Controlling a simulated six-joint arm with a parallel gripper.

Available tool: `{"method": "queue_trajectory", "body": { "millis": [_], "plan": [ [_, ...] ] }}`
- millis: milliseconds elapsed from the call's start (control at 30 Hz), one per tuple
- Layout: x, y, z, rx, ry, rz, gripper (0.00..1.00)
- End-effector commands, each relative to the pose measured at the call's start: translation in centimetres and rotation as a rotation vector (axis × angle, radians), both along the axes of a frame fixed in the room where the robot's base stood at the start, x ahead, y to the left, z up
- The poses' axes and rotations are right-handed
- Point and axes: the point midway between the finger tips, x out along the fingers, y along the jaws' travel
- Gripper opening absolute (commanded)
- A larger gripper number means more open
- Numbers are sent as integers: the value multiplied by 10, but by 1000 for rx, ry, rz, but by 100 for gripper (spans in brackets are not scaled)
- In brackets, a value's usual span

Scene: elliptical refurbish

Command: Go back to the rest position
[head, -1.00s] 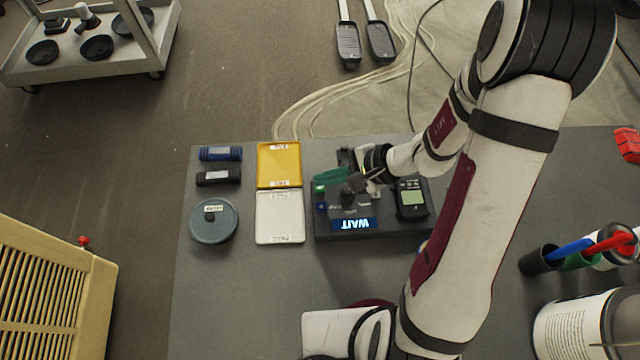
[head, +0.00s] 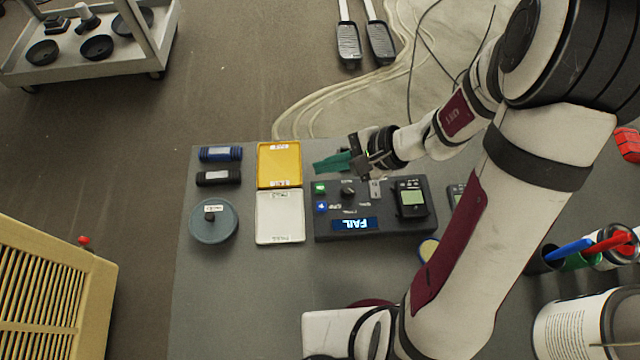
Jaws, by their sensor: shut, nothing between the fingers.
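My gripper (head: 334,162) is at the end of my arm, above the back edge of the dark test device. Its teal fingers point left and are together, with nothing seen between them. The test device (head: 326,226) sits on the grey table, with a lit display (head: 355,224) reading FAIL, upside down in the picture. A green button (head: 320,188) and a blue button (head: 321,207) are at its left. A handheld meter (head: 411,198) sits at its right end.
A yellow tray (head: 265,154) and a white tray (head: 265,236) lie left of the device. Blue (head: 221,154) and black (head: 218,177) cylinders and a round grey container (head: 203,232) are farther left. Pen cups (head: 540,262) and a large can (head: 568,330) stand at the right.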

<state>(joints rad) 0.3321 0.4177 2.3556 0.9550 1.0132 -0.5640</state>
Motion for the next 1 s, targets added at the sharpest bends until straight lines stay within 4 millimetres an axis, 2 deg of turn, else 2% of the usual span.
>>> {"method": "queue_trajectory", "body": {
  "millis": [467,567,667,733,800,900,1000],
  "plan": [
    [0,0,0,0,-1,1,0],
    [-10,8,15,-16,-14,63,0],
    [-53,26,56,-94,-35,258,0],
    [-95,28,78,-202,-32,402,0],
    [-132,18,91,-334,-26,506,0],
    [-167,-5,99,-512,-22,576,0],
    [-182,-22,103,-621,-22,591,0]
  ]
}}
